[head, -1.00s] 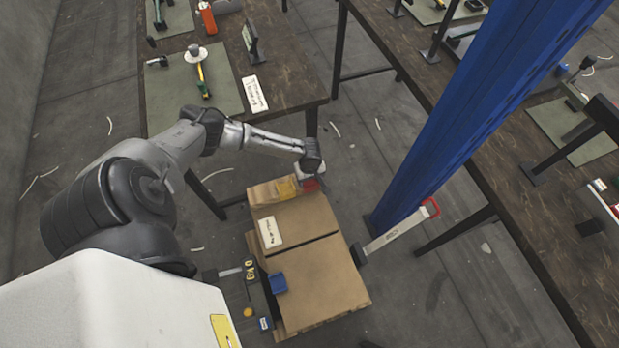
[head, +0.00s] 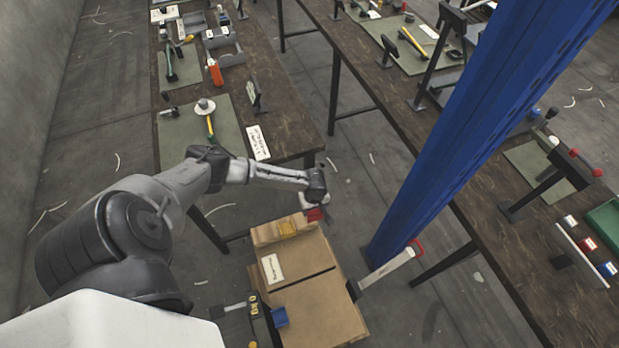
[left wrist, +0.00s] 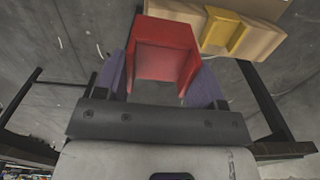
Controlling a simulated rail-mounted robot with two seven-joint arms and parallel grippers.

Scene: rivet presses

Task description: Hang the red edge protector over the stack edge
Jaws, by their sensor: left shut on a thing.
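The red edge protector (head: 315,214) is a U-shaped piece; it also shows in the left wrist view (left wrist: 165,45), between the fingers. My left gripper (head: 314,203) is shut on it, by the far right corner of the stack. The stack (head: 312,284) is made of brown cardboard boxes, with a lighter tan piece along its far edge. A yellow edge protector (head: 288,228) sits on that tan piece, left of the red one; it also shows in the left wrist view (left wrist: 226,33). I cannot tell whether the red protector touches the stack. My right gripper is not in view.
A blue column (head: 455,140) stands right of the stack. A silver bar with a red handle (head: 390,267) leans at the stack's right side. A blue bin (head: 280,317) and a yellow-black tool are at its left. Workbenches (head: 285,95) stand behind and to the right.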

